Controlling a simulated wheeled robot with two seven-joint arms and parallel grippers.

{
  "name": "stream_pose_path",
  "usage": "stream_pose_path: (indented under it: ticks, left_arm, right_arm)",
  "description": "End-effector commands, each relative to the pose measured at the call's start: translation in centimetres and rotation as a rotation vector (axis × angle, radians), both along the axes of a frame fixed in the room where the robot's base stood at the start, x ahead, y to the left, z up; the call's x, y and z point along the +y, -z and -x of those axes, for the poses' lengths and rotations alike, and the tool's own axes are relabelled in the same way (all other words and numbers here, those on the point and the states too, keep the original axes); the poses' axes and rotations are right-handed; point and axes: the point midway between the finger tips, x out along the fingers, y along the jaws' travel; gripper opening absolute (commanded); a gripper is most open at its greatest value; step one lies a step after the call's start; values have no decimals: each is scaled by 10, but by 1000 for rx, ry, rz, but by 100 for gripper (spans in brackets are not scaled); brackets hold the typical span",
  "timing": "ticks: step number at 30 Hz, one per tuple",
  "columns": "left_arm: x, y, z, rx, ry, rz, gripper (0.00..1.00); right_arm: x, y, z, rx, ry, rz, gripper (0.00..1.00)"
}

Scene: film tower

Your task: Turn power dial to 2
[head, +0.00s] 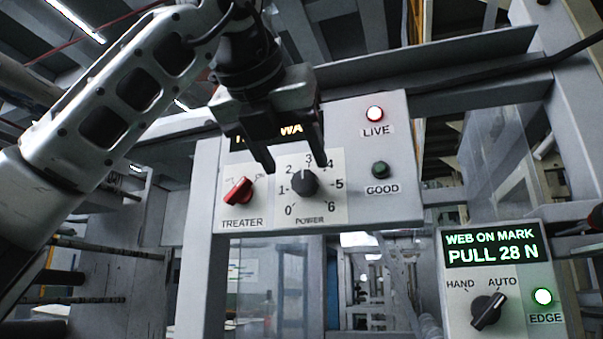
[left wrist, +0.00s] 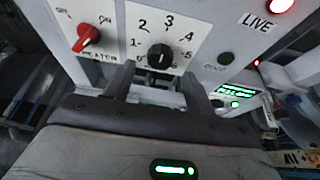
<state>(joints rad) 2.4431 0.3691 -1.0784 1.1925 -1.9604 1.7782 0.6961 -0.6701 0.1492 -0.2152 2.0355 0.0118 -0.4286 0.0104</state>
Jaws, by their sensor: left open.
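The power dial (head: 304,184) is a round black knob on a white plate with a scale from 0 to 6. Its white mark appears to point up, near 3. The dial also shows in the left wrist view (left wrist: 160,57), beyond the fingers. My left gripper (head: 294,163) is open and empty. Its two fingers hang in front of the panel, one tip on each side above the dial, and appear apart from it. They cover part of the display above the scale. My right gripper is in neither view.
A red treater switch (head: 238,191) sits just left of the dial. A lit red LIVE lamp (head: 375,114) and a dark green GOOD lamp (head: 379,169) are to the right. A lower box holds a HAND/AUTO knob (head: 488,310) and a lit EDGE lamp (head: 543,296).

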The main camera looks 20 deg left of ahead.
Motion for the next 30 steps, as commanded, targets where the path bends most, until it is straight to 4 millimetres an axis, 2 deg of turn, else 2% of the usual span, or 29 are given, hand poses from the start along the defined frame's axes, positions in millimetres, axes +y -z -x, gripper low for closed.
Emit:
stream_pose_path:
  ticks: [3,9,20,25,30]
  left_arm:
    - [0,8,-21,3,-2,0,55]
    - [-1,16,-40,0,0,1,55]
    - [-1,18,-44,-1,-1,0,55]
    - [-1,18,-44,-1,0,0,11]
    - [-1,18,-44,-1,-1,2,11]
  right_arm:
    - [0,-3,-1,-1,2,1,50]
    - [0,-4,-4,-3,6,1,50]
    - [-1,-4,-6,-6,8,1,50]
    - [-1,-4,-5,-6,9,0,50]
    - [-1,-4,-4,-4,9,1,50]
